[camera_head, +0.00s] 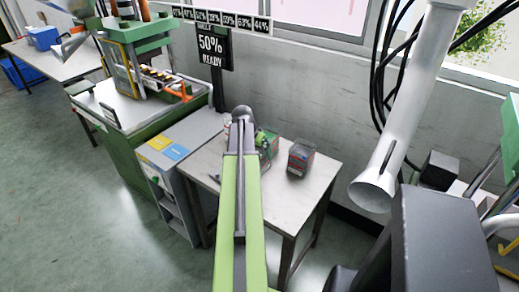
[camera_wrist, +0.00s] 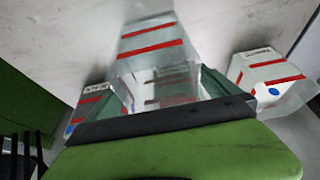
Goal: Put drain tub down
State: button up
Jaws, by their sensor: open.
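A clear tub with red bands (camera_wrist: 150,45) is between the fingers of my gripper (camera_wrist: 163,85) in the wrist view. The dark green fingers stand open on either side of it, and I cannot tell whether they touch it. Its lower part is hidden by the gripper's body. Two similar banded tubs flank it, one at the left (camera_wrist: 92,103) and one at the right (camera_wrist: 268,78). Their labels are too small to read, so I cannot tell which is the drain tub. In the head view my own arm covers most of the gripper over the small table (camera_head: 300,192).
A grey tub (camera_head: 300,157) stands on the right of the small table, whose front right part is bare. A grey cabinet (camera_head: 180,195) and a green press (camera_head: 130,130) stand at the left. A white duct (camera_head: 400,120) hangs at the right.

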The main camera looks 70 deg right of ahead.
jog(key=p+v, duration=0.9)
jog(key=v, duration=0.2)
jog(key=shift+a, duration=0.1)
jog(key=w+a+f+n+t+y, duration=0.1)
jog(key=w+a+n, duration=0.4)
jog(key=w+a, duration=0.9)
jog(key=w+a+n+t+y, duration=0.1)
jog(key=w+a+n, duration=0.5)
jog(key=w+a, duration=0.85)
jog(key=a+n+y, duration=0.2)
jog(key=a+n, duration=0.8)
jog(key=a, duration=2.5)
jog(key=shift+f+g, duration=0.4)
jog(key=shift+f, duration=0.05)
jog(key=shift+a, duration=0.15)
jog(key=shift+c, duration=0.3)
